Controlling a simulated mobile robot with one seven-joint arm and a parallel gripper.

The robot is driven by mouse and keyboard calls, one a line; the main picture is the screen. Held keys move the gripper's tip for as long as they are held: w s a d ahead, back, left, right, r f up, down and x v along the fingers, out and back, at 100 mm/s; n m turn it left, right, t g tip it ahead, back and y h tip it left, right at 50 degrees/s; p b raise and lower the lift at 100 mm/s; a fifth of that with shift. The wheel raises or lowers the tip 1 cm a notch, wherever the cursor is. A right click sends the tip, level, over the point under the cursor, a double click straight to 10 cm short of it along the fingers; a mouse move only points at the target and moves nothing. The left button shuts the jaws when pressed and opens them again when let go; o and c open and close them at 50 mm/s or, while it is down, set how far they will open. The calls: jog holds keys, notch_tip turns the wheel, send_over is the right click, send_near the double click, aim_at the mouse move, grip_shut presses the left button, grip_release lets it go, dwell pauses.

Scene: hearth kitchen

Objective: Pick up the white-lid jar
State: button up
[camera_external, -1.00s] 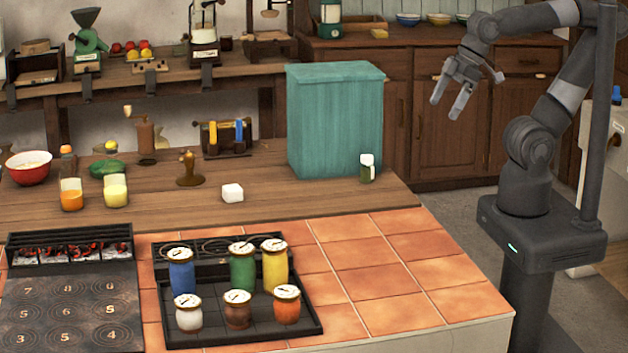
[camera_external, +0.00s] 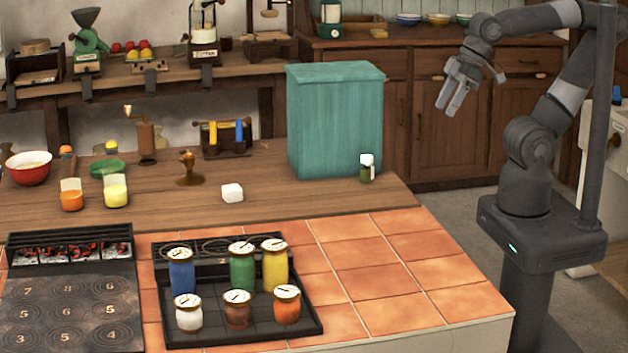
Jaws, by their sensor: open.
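A small dark green jar with a white lid (camera_external: 367,168) stands upright on the wooden counter, just right of the front corner of the teal box. A pale patch shows on its side. My gripper (camera_external: 448,109) is open and empty, pointing down, in the air to the right of the jar and higher in the picture. It is well apart from the jar. Several other jars with pale, marked lids, such as the green one (camera_external: 242,268), stand on a black tray (camera_external: 258,334) at the front.
The large teal box (camera_external: 336,120) stands directly behind and left of the jar. A white cube (camera_external: 232,193) lies on the counter to the left. The orange tiles (camera_external: 400,260) in front are bare. A red bowl (camera_external: 29,168) stands at the far left.

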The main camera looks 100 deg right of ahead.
jog(key=w+d+f+m+h, duration=0.1)
jog(key=w+d+f+m, duration=0.15)
jog(key=w+d, duration=0.25)
jog(key=m+g+h, duration=0.2)
jog(key=m, duration=0.4)
send_near(365, 167)
jog(key=d, duration=0.2)
jog(key=shift+x, duration=2.75)
jog(key=shift+s+x, duration=0.2)
jog(key=shift+x, duration=1.1)
jog(key=shift+s+x, duration=0.15)
jog(key=shift+x, duration=1.15)
jog(key=shift+a+f, duration=0.15)
jog(key=shift+f, duration=0.05)
jog(key=c, duration=0.8)
jog(key=shift+r, duration=0.1)
